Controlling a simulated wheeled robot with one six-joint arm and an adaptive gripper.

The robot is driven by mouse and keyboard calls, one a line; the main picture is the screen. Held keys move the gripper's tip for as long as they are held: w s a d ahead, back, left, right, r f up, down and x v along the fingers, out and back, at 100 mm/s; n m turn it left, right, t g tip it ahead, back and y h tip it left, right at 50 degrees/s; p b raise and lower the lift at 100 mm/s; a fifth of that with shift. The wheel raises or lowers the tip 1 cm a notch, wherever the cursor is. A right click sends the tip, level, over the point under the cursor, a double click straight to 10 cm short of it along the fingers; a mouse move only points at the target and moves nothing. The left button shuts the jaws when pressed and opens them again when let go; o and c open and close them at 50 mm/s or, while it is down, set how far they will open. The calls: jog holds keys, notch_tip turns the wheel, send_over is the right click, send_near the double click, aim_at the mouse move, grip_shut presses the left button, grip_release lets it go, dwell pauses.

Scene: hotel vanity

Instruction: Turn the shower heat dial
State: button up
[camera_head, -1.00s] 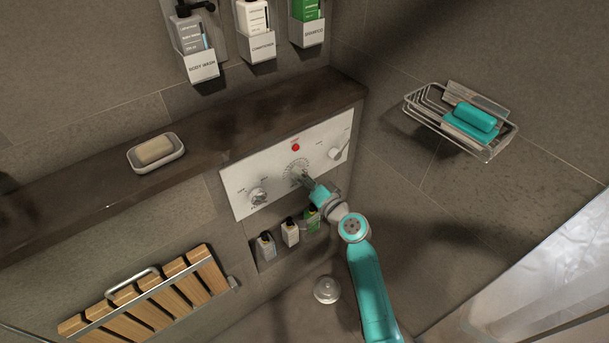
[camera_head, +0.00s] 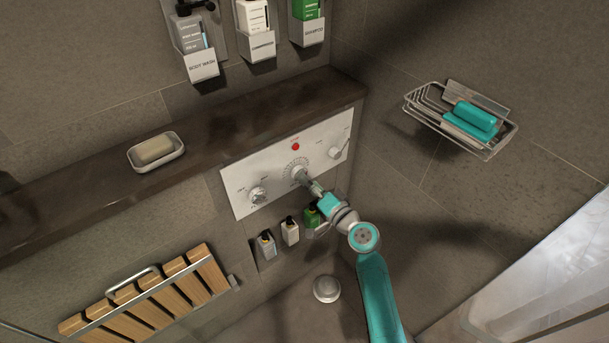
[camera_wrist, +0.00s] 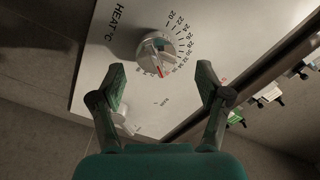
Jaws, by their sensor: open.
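The heat dial (camera_wrist: 157,52) is a round silver knob with a red pointer, set in a ring of numbers beside the words "HEAT °C" in the wrist view. It sits on a pale control panel (camera_head: 240,191), and in the head view the dial (camera_head: 297,170) is in the panel's middle, partly hidden by my gripper (camera_head: 308,183). In the wrist view my gripper (camera_wrist: 160,82) is open and empty, its fingers apart below the dial. The dial lies ahead of the fingertips, with no visible contact.
The panel also has a left knob (camera_head: 257,195), a right lever (camera_head: 336,152) and a red button (camera_head: 295,146). A dark ledge (camera_head: 230,130) with a soap dish (camera_head: 172,165) runs above it. Small bottles (camera_head: 290,232) stand below. A wire basket (camera_head: 415,102) hangs on the right wall.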

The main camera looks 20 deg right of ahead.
jog(key=v, duration=0.8)
jog(key=shift+r, duration=0.25)
jog(key=shift+s, duration=0.1)
jog(key=s+a+f+n+g+h, duration=0.1)
jog(key=s+f+h, duration=0.3)
jog(key=s, duration=0.8)
jog(key=s+a+f+g+h, duration=0.15)
jog(key=s+f, duration=0.35)
jog(key=s, duration=0.6)
jog(key=s+r+n, duration=0.3)
jog(key=s+r, duration=0.2)
jog(key=s, duration=0.4)
jog(key=s+a+r+n, duration=0.1)
jog(key=s+r+n, duration=0.2)
jog(key=s+r, duration=0.3)
jog(key=s, duration=0.4)
jog(key=shift+n, duration=0.3)
jog(key=shift+a, duration=0.1)
